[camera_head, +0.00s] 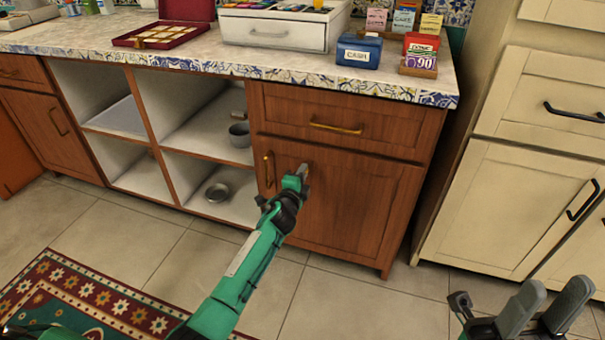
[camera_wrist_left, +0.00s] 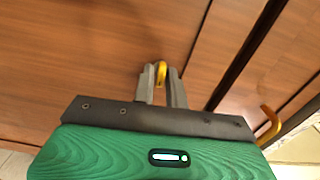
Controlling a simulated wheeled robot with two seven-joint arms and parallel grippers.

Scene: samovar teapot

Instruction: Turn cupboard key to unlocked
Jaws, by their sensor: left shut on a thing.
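The brown cupboard door (camera_head: 350,215) is closed under a drawer at the right end of the counter. My left gripper (camera_head: 304,171) is at the upper part of this door, right of its brass handle (camera_head: 268,170). In the left wrist view, the yellow key (camera_wrist_left: 161,72) shows as a rounded loop between the fingertips, against the brown door. My left gripper (camera_wrist_left: 162,80) is shut on it. In the head view the gripper hides the key, and the keyhole cannot be made out. My right gripper (camera_head: 556,292) is open and empty at the lower right, away from the cupboard.
The door handle (camera_wrist_left: 270,125) stands out at the right of the left wrist view. Open shelves with a grey pot (camera_head: 240,134) and a metal bowl (camera_head: 217,192) lie left of the door. A blue cash box (camera_head: 359,51) stands on the counter. The tiled floor ahead is clear.

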